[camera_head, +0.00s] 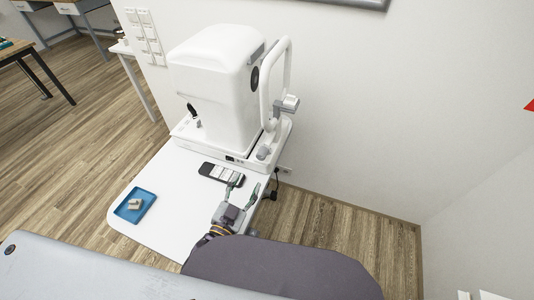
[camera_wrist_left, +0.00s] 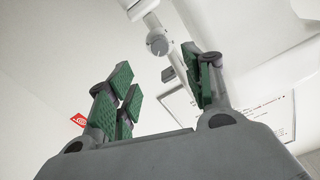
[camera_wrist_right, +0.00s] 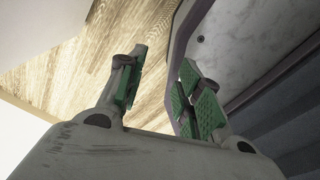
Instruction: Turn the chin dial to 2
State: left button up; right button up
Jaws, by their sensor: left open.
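A black handheld device (camera_head: 221,174) lies on the white table (camera_head: 178,190) close to the left gripper. A blue tray (camera_head: 119,209) with a small pale object is at the table's left. A dark grey padded seat (camera_head: 285,268) is in front. A wall stands behind the machine.

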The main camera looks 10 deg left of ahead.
pick_arm(q)
send_near(260, 158)
jog(key=shift+w, duration=1.4)
jog(key=shift+w+d, duration=0.25)
jog(key=shift+w, duration=0.4)
jog(key=shift+w+d, duration=0.25)
jog(key=shift+w, duration=0.35)
jog(key=shift+w+d, duration=0.1)
jog(key=shift+w, duration=0.55)
jog(key=shift+w+d+p, duration=0.15)
jog(key=shift+w, duration=0.65)
jog(key=shift+w+d+p, duration=0.15)
jog(key=shift+w, duration=0.65)
jog(key=shift+w+d, duration=0.15)
jog(key=shift+w, duration=0.5)
pick_arm(e)
jog(key=shift+s+a+r, duration=0.25)
jog(key=shift+a+r, duration=0.1)
pick_arm(q)
jog(key=shift+c, duration=0.4)
pick_arm(e)
jog(key=shift+s, duration=0.15)
